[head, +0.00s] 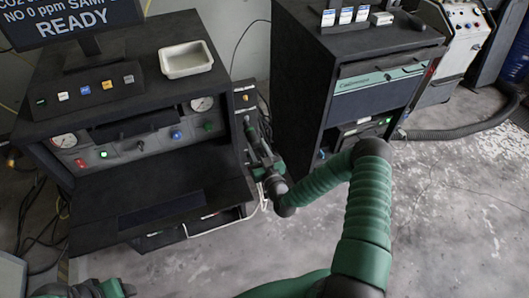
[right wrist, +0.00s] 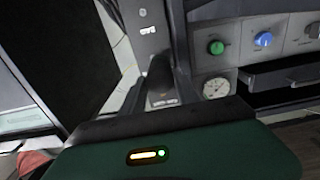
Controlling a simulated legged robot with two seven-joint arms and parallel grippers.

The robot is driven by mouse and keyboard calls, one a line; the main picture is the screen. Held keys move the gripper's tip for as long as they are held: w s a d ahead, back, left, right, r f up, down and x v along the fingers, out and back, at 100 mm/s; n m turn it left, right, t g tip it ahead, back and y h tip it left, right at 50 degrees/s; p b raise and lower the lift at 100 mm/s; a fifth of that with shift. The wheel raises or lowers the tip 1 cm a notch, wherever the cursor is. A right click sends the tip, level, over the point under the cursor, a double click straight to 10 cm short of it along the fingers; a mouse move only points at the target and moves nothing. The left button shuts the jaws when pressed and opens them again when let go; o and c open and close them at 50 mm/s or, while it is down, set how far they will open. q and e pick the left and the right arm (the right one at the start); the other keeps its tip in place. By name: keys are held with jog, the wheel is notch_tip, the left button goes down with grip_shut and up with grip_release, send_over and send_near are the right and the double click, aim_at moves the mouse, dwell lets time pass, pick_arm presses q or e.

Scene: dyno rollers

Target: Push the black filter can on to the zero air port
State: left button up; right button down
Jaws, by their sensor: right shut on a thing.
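My right gripper (head: 256,146) is at the right side of the dark analyser console, its arm reaching in from the lower right. It is shut on a small dark thing, which I take to be the black filter can (right wrist: 162,78); in the right wrist view it shows just beyond my green gripper body. In the head view the can is too small and dark to make out. The console's narrow side panel (head: 244,96) carries small labels and also shows in the right wrist view (right wrist: 147,34). I cannot make out the zero air port or whether the can touches it. Part of my left arm shows at the bottom left; its fingertips are unclear.
The console front has gauges (head: 64,141) and coloured knobs. A white tray (head: 186,60) sits on top beside a monitor (head: 70,22). A dark cabinet (head: 300,75) stands to the right, leaving a narrow gap with cables. Floor (head: 450,190) is clear at right.

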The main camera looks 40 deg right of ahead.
jog(key=shift+a+r, duration=0.2)
jog(key=shift+a, duration=0.05)
jog(key=shift+a+r+p, duration=0.15)
jog(key=shift+a+p, duration=0.05)
jog(key=shift+p, duration=0.2)
jog(key=shift+d+f, duration=0.35)
jog(key=shift+d, duration=0.5)
jog(key=shift+a+r, duration=0.15)
jog(key=shift+a, duration=0.4)
jog(key=shift+w+d, duration=0.15)
jog(key=shift+d, duration=0.2)
pick_arm(q)
jog(key=shift+d+r, duration=0.25)
jog(key=shift+d, duration=0.3)
pick_arm(e)
jog(key=shift+d, duration=0.4)
